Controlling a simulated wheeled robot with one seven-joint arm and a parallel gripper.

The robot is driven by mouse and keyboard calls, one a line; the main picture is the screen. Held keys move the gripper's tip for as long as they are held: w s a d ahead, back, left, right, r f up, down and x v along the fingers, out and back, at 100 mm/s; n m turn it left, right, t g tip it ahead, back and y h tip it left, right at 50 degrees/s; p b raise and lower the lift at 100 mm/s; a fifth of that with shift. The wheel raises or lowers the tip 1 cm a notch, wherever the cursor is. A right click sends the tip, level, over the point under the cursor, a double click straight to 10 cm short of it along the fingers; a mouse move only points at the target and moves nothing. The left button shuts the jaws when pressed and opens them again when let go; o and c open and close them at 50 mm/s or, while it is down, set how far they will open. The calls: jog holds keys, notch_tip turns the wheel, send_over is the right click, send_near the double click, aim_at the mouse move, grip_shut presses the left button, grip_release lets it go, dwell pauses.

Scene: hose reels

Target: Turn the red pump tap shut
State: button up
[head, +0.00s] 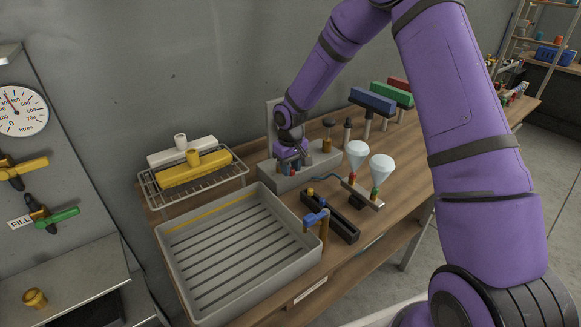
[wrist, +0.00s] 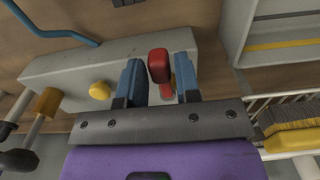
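The red pump tap (wrist: 159,66) stands on a grey block (wrist: 65,68) in the wrist view, its handle roughly in line with my fingers. My gripper (wrist: 160,72) is open, with one blue finger on each side of the tap. The left finger is very close to the handle; I cannot tell whether it touches. A narrow gap shows on the right. In the head view my gripper (head: 291,158) is down at the grey block (head: 320,162) on the bench, and mostly hides the tap.
A yellow knob (wrist: 100,90) sits on the same block, left of my fingers. A grey slatted tray (head: 225,263) and a wire rack (head: 242,178) with brush-like blocks stand near it. Two pale cones (head: 357,152) and a blue-handled tap (head: 317,217) stand in front.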

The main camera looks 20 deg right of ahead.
grip_shut()
jog(key=shift+a, duration=0.1)
jog(key=a+m, duration=0.1)
jog(key=m, duration=0.2)
jog(key=a+m, duration=0.2)
jog(key=m, duration=0.1)
jog(key=a+m, duration=0.1)
jog(key=m, duration=0.2)
jog(key=shift+w+a, duration=0.2)
jog(key=shift+a, duration=0.1)
jog(key=shift+w+a+m, duration=0.45)
jog(key=shift+w+m, duration=0.15)
jog(key=shift+m, duration=0.9)
jog(key=shift+w+a+m, duration=0.45)
jog(key=shift+w+m, duration=0.1)
jog(key=shift+m, duration=0.95)
jog(key=shift+w+a+m, duration=0.45)
jog(key=shift+w+m, duration=0.15)
jog(key=shift+m, duration=0.9)
